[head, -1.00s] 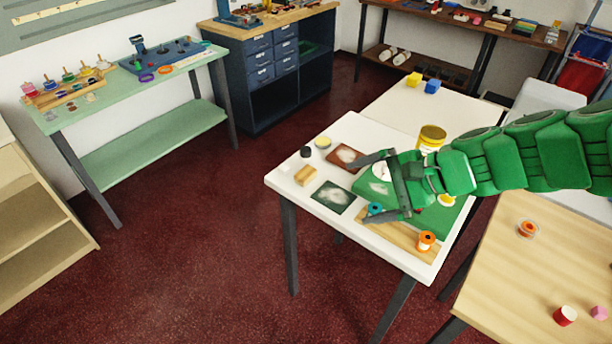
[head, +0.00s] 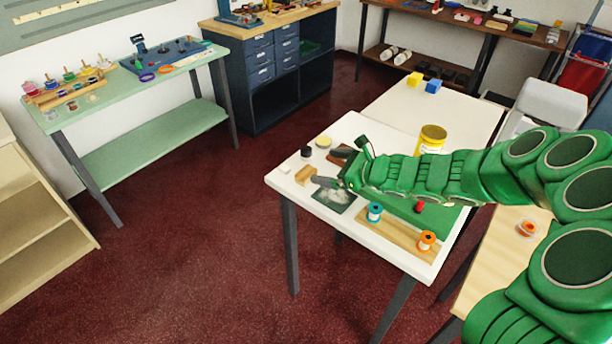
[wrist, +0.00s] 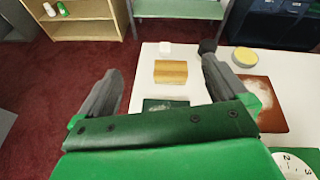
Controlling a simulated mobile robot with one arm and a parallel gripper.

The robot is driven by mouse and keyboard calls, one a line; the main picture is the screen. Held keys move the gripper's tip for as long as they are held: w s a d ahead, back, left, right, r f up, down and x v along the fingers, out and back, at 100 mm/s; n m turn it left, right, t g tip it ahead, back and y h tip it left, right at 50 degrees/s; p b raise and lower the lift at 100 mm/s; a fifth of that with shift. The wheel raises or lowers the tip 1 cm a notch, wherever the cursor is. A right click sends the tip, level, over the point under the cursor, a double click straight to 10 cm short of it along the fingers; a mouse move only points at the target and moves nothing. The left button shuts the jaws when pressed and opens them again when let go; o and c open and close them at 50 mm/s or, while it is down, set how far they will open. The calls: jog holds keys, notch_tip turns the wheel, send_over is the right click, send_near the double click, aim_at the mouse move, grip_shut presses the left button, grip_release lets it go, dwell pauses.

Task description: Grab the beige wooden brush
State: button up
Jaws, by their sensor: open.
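The beige wooden brush (head: 304,174) lies on the white table (head: 349,236) near its left edge. It shows as a pale wood block in the wrist view (wrist: 171,72), between and just beyond my fingertips. My gripper (head: 337,160) is open and empty, with one finger on each side of the line to the brush. In the wrist view my gripper (wrist: 160,66) does not touch the brush. In the head view one finger comes close to the brush's right side, but I cannot tell the height gap.
A small white block (wrist: 165,47) is just beyond the brush. A black round object (wrist: 207,46) stands close to the right fingertip, and a yellow-topped tin (wrist: 245,56) is right of it. A dark green swatch (head: 334,199) lies nearer. Spools (head: 375,211) stand at the front.

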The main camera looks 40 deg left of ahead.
aim_at(309, 173)
jog(key=f+m, duration=0.1)
jog(key=f, duration=0.1)
jog(key=w+a+f+m, duration=0.1)
jog(key=f, duration=0.1)
jog(key=w+f+t, duration=0.1)
jog(key=f, duration=0.1)
jog(key=shift+a+f+m+h, duration=0.2)
jog(key=shift+f+m+h, duration=0.1)
jog(key=shift+m, duration=0.1)
jog(key=shift+s+r+x, duration=0.1)
jog(key=shift+r+x, duration=0.05)
jog(key=shift+x, duration=1.1)
jog(key=shift+s+r+x, duration=0.1)
jog(key=shift+s+x, duration=0.05)
jog(key=shift+x, duration=1.15)
jog(key=shift+s+r+x, duration=0.1)
jog(key=shift+r+x, duration=0.05)
jog(key=shift+x, duration=1.1)
jog(key=shift+a, duration=0.15)
jog(key=shift+c, duration=0.2)
jog(key=c, duration=1)
jog(key=shift+r, duration=0.1)
